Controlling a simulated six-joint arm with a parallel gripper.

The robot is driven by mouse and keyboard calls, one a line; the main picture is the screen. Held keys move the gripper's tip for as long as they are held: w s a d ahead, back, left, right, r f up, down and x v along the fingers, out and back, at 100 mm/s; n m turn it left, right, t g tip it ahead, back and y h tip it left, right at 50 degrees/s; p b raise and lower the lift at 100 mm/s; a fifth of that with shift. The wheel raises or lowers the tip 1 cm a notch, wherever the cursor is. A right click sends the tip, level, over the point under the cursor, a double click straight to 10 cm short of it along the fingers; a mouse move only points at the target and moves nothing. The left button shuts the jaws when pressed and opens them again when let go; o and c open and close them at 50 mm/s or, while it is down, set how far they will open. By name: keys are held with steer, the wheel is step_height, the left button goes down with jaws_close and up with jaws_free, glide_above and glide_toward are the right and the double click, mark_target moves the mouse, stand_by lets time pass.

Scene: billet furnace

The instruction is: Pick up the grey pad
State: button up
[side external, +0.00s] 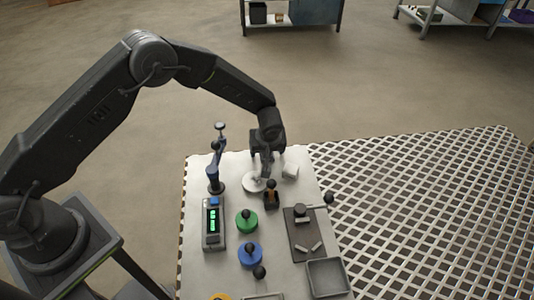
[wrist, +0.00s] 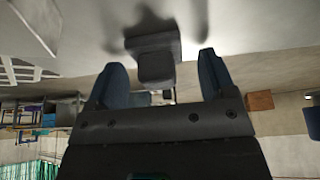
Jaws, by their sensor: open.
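My gripper (side external: 267,170) is open over the far part of the pale table, beside a white round dish (side external: 252,183) and a white block (side external: 291,171). In the wrist view its two dark fingers (wrist: 160,68) stand apart, with a dark grey block-like thing (wrist: 155,62) between and beyond them. I cannot tell whether this is the grey pad, or whether the fingers touch it. In the side view a small dark and orange piece with a black knob (side external: 270,198) stands just in front of my gripper. The fingertips are partly blurred there.
A blue jointed stand (side external: 214,172) rises left of my gripper. Nearer are a box with a green display (side external: 213,225), green (side external: 247,222) and blue (side external: 249,254) knobbed discs, a dark plate with small bars (side external: 301,245) and a grey tray (side external: 327,279). Metal grating (side external: 430,210) lies right.

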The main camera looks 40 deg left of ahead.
steer(key=c, duration=1)
steer(key=shift+r, duration=0.15)
step_height(320, 180, up, 10)
steer(key=shift+f, duration=0.1)
